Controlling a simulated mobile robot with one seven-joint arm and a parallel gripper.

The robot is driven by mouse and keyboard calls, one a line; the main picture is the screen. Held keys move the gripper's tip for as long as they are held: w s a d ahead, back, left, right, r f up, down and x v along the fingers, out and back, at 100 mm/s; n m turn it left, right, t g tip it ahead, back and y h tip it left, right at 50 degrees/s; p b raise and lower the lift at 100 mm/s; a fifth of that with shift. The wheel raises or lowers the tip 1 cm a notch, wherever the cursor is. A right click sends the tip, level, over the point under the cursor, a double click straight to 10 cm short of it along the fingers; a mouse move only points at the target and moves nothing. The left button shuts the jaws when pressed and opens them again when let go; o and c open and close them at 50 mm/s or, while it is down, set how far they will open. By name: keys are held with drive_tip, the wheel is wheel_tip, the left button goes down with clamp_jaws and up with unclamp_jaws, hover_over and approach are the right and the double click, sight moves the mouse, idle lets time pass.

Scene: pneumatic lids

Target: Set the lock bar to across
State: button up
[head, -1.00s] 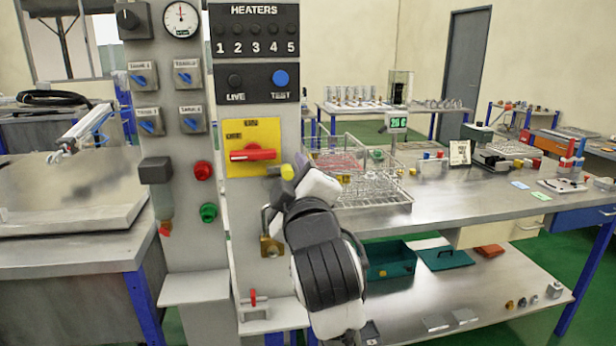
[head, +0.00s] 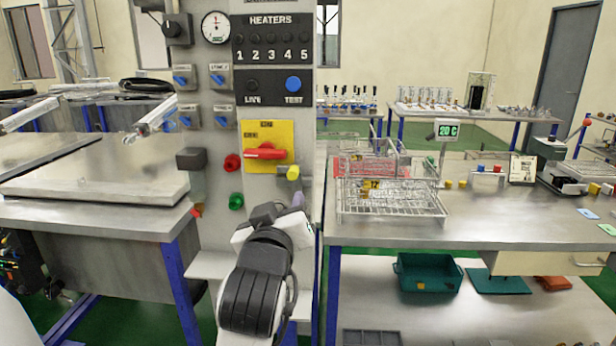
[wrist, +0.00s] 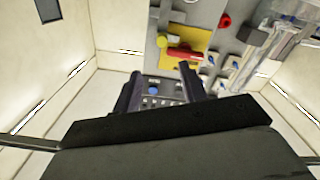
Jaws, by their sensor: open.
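A yellow plate (head: 279,136) on the grey panel carries a red handle (head: 265,151), which lies level across it. Just below the plate's right corner, a short yellow-ended piece (head: 293,172) sticks out on a grey mount; I cannot tell surely whether this is the lock bar. My gripper (wrist: 160,84) is open and empty in the wrist view, its dark fingers apart in front of the panel. The red handle (wrist: 188,54) and yellow-ended piece (wrist: 162,41) appear beyond the fingertips, not touching them. In the head view my wrist hides most of the gripper, below the yellow-ended piece.
A red button (head: 232,162) and a green button (head: 236,201) sit left of the plate. The heater panel (head: 272,36) is above. A bench (head: 480,225) with wire baskets (head: 392,199) stands close on the right, a metal table (head: 80,190) on the left.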

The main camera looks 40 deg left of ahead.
sight(292, 177)
drive_tip(key=p+x, duration=0.4)
drive_tip(key=x, duration=0.8)
drive_tip(key=shift+w+a, duration=0.15)
drive_tip(key=shift+a, duration=0.2)
drive_tip(key=shift+w+a+f, duration=0.1)
drive_tip(key=shift+w+a, duration=0.2)
drive_tip(key=shift+w, duration=0.2)
clamp_jaws()
